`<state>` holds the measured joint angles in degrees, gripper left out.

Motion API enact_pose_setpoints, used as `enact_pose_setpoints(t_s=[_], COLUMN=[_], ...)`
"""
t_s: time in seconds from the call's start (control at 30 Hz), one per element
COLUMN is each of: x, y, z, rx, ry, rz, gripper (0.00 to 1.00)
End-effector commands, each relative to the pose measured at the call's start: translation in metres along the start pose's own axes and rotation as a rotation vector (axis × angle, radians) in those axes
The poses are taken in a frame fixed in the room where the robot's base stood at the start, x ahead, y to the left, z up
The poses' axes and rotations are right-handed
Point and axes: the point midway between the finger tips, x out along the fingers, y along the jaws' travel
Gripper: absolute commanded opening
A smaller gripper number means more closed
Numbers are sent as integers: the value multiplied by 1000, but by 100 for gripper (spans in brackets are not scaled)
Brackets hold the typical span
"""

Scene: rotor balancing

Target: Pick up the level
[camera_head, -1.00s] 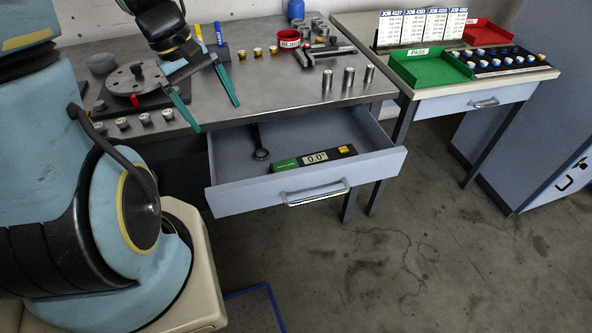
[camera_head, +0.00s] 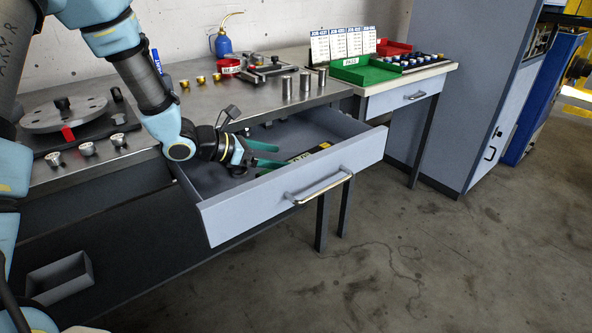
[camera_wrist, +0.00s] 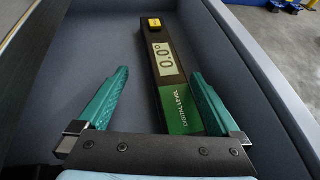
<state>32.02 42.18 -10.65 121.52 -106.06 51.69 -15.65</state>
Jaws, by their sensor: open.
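The digital level (camera_wrist: 165,65) lies in the open drawer; in the wrist view it is a black bar with a 0.0° display, a yellow button at the far end and a green label at the near end. In the head view only part of the level (camera_head: 318,150) shows, beyond my fingers. My gripper (camera_wrist: 160,95) is open, with its green fingers on either side of the level's near part; the left finger is farther from it than the right. In the head view my gripper (camera_head: 272,155) reaches low into the drawer. I cannot tell whether a finger touches the level.
The drawer (camera_head: 300,188) is pulled out, its front panel and side walls close around my gripper. On the bench above are steel cylinders (camera_head: 305,84), a rotor disc (camera_head: 64,114) and brass weights (camera_head: 201,80). The floor at right is clear.

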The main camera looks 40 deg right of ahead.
Motion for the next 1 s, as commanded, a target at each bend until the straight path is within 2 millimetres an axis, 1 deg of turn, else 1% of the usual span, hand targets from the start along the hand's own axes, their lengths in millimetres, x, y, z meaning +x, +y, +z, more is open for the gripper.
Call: enact_pose_setpoints(t_s=[0.17,0.27,0.4,0.5,0.7,0.77,1.0], x=[20,35,52,56,56,56,56], y=[-4,-6,-6,-5,-5,-5,-5], z=[5,9,8,7,7,7,7], rx=[1,3,2,2,2,2,2], ry=[1,1,2,2,2,2,2], rz=[-4,-4,-1,0,0,0,0], gripper=[100,100,100,100,100,94,67])
